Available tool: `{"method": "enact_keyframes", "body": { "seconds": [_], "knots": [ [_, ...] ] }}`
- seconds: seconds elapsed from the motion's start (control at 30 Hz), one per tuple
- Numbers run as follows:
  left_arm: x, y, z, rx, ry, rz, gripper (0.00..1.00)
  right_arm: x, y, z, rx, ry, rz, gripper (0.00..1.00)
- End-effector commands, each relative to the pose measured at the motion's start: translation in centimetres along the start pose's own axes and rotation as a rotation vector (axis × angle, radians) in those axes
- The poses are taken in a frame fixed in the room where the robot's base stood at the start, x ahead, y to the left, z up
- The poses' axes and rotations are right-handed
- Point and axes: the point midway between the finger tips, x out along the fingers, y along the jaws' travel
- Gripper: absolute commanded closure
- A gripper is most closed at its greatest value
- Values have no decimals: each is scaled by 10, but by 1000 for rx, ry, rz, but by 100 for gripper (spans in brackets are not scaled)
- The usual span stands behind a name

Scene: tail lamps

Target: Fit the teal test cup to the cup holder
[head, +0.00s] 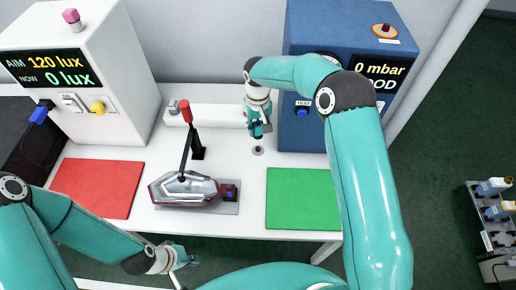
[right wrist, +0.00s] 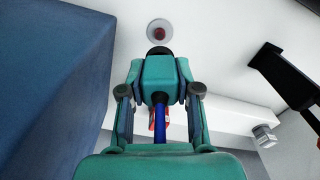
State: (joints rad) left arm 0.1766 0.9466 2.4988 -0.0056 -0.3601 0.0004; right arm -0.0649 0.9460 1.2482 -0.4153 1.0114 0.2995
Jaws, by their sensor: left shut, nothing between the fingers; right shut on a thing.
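My right gripper (head: 258,130) is shut on the teal test cup (right wrist: 158,77), above the back of the white table. In the right wrist view the cup sits between the fingers, with a dark tip at its far end and a blue hose behind it. A small round grey seat with a dark red centre (head: 258,150), perhaps the cup holder, lies on the table just in front of the gripper. It also shows beyond the cup's tip in the right wrist view (right wrist: 159,30); the cup appears apart from it. My left gripper (head: 184,260) is shut and empty near the front edge.
A tail lamp (head: 185,189) lies under a red-handled clamp (head: 186,112). A red mat (head: 98,188) is left, a green mat (head: 300,198) right. A white lux cabinet (head: 90,60) and a blue pressure cabinet (head: 300,130) flank the back. A white beam (head: 215,117) lies between them.

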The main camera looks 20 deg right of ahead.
Motion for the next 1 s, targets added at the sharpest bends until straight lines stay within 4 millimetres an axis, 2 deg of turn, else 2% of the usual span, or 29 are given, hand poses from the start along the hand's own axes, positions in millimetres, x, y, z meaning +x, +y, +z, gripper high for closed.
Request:
{"method": "enact_keyframes", "body": {
  "seconds": [0.53, 1.0],
  "knots": [
    [18, -6, 0, 0, 0, 0, 100, 21, 0, 0, 0, 0, 0, 100],
    [19, -7, 0, 0, 0, 0, 100, 22, 0, 0, 0, 0, 0, 100]
  ]
}}
